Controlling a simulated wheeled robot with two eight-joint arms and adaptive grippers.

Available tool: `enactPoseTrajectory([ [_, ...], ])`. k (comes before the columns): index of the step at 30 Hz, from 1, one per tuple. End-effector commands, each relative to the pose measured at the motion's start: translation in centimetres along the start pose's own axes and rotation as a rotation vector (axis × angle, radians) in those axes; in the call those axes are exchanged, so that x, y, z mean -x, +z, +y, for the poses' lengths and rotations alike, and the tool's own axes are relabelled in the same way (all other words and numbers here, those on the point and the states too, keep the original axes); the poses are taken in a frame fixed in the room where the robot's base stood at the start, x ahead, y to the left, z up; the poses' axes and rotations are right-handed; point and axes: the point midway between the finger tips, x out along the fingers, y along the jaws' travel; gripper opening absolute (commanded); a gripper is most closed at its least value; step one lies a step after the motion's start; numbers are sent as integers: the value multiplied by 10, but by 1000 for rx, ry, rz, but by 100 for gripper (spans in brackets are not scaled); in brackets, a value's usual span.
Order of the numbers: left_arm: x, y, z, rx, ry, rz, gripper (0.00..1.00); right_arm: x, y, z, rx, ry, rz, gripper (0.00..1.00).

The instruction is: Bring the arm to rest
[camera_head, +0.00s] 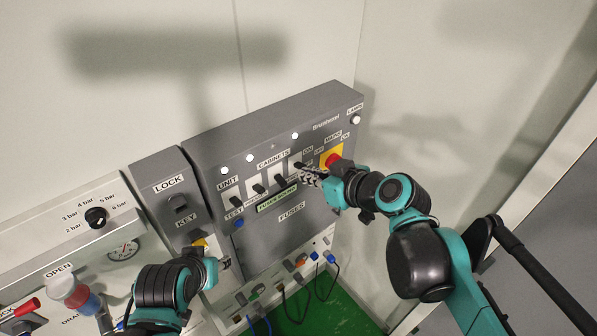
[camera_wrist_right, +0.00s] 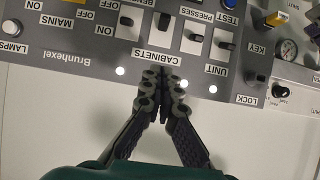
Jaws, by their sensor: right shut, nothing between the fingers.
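My right gripper (camera_head: 306,174) comes in from the right in the head view, its fingers in front of the grey Brunhexel switch panel (camera_head: 230,150). In the right wrist view the fingers (camera_wrist_right: 162,78) are together with nothing between them, their tips over the edge by the CABINETS label. I cannot tell whether they touch the panel. My left arm (camera_head: 165,285) is at the lower left, below the grey LOCK and KEY box (camera_head: 160,186). Its gripper (camera_head: 212,258) is small and partly hidden by the wrist, so its jaws cannot be read.
Black switches (camera_head: 259,189) and a red MAINS knob (camera_head: 333,160) are close to the right fingers. A pressure panel with a black dial (camera_head: 96,217) and gauge (camera_head: 123,250) is at the left. Blue and black cables (camera_head: 330,282) hang below. Plain wall is above the panel.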

Motion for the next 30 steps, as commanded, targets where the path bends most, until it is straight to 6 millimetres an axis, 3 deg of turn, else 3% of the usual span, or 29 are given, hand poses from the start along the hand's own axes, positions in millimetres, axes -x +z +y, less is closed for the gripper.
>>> enactPoseTrajectory([
  [6, 1, 0, 0, 0, 0, 0, 40, 16, -1, 0, -1, 1, 1, 0],
  [23, -2, 1, 0, 0, 0, 0, 40, 16, 3, 0, -2, 1, -3, 0],
  [26, -14, 10, 0, 0, 0, 0, 40, 10, 26, 0, -17, 9, -25, 0],
  [29, -39, 28, 0, 0, 0, 0, 40, -1, 73, -1, -52, 30, -74, 0],
  [30, -51, 37, 0, 0, 0, 0, 40, -6, 97, 0, -72, 44, -99, 0],
])
